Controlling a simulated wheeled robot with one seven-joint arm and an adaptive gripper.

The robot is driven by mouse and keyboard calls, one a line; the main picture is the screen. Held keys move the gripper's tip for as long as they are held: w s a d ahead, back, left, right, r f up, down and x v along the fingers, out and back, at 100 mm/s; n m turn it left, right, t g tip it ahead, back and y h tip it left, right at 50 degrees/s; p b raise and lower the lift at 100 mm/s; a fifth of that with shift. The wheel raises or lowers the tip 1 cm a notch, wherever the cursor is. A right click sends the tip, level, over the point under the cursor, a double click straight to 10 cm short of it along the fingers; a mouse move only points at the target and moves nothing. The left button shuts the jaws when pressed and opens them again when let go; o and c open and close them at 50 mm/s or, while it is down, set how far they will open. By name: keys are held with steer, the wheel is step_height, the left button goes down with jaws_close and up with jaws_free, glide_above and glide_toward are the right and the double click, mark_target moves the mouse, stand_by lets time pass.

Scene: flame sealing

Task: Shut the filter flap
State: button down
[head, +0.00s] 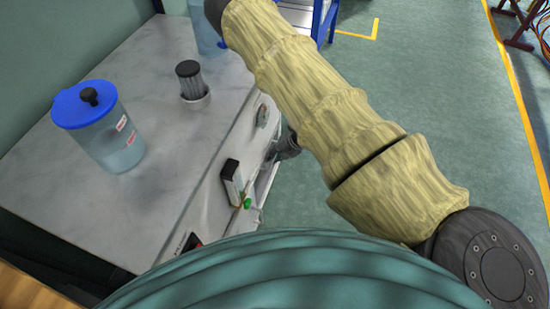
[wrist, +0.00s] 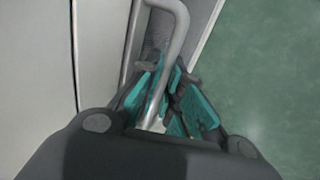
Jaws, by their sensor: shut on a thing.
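The front of the grey machine (head: 205,205) carries what looks like the filter flap (head: 267,183), a pale panel low on its right side, seen nearly edge-on and standing out from the front. In the wrist view a bent silver bar handle (wrist: 179,28) runs down between the teal finger pads of my gripper (wrist: 165,82). My gripper is shut on this handle. In the head view my gripper (head: 287,147) is small and partly hidden behind the machine's edge and my arm. I cannot tell exactly how far the flap stands open.
A blue-lidded clear container (head: 107,135) and a grey filter cylinder (head: 190,82) stand on the machine top. Another clear container (head: 205,38) is at the back. A switch box (head: 232,182) juts from the front. Green floor (head: 320,215) is clear to the right.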

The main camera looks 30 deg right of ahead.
steer(key=shift+w+a, duration=0.35)
steer(key=shift+w, duration=0.05)
steer(key=shift+a+r, duration=0.1)
steer(key=c, duration=1.9)
jaws_free()
steer(key=shift+w, duration=0.1)
steer(key=shift+o, duration=0.2)
steer(key=v, duration=1.2)
